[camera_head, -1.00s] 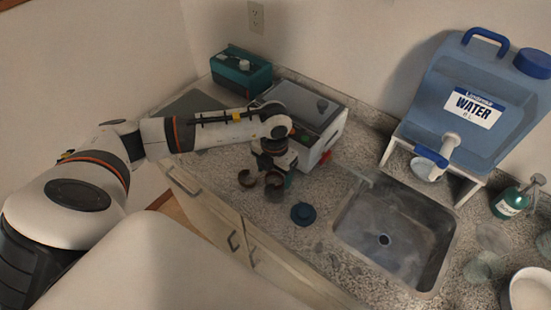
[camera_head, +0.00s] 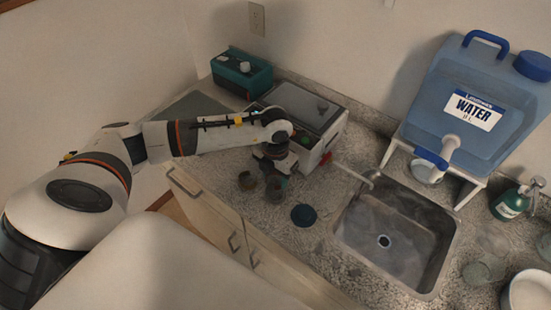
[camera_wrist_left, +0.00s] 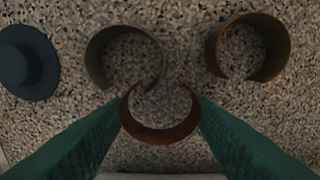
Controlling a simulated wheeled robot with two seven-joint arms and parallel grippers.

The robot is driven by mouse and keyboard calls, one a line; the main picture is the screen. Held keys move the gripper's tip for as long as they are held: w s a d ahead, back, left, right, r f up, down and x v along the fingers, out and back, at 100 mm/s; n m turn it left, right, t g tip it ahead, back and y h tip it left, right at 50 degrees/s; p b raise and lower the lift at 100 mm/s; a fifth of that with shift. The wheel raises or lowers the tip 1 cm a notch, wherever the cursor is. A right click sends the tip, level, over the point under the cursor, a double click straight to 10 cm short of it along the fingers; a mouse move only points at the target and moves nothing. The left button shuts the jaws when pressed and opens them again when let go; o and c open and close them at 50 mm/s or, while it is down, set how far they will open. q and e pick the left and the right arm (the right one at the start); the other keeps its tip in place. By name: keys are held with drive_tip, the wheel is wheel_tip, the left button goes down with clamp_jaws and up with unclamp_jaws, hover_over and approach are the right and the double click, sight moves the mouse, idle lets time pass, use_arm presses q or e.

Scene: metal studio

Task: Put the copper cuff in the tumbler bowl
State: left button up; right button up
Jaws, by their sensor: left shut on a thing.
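The copper cuff (camera_wrist_left: 160,128), a reddish open ring, is between the green fingers of my left gripper (camera_wrist_left: 160,115) in the left wrist view, its gap facing up the picture. The gripper is shut on it; its height above the counter is hard to tell. In the head view my left gripper (camera_head: 277,172) is low over the counter in front of the clear-lidded machine. A dark brown cuff (camera_wrist_left: 92,62) and a brass-coloured cuff (camera_wrist_left: 283,47) lie on the counter beyond the held one. I cannot tell surely which thing is the tumbler bowl. My right gripper is not in view.
A dark blue knobbed lid (camera_head: 303,215) lies on the counter between gripper and sink (camera_head: 438,272). The clear-lidded machine (camera_head: 306,106) stands behind the gripper, a teal box (camera_head: 240,76) behind left. A blue water container (camera_head: 465,75) stands right.

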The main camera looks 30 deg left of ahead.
use_arm(q)
wheel_tip(320, 180, up, 9)
drive_tip(key=b, duration=0.3)
drive_tip(key=s+d+r+m, duration=0.1)
drive_tip(key=s+d+m, duration=0.3)
drive_tip(key=m, duration=1.3)
drive_tip(key=s+d+r+m, duration=0.1)
drive_tip(key=s+d+m, duration=0.3)
drive_tip(key=m, duration=1.4)
drive_tip(key=shift+d+b, duration=0.3)
drive_tip(key=shift+d, duration=0.05)
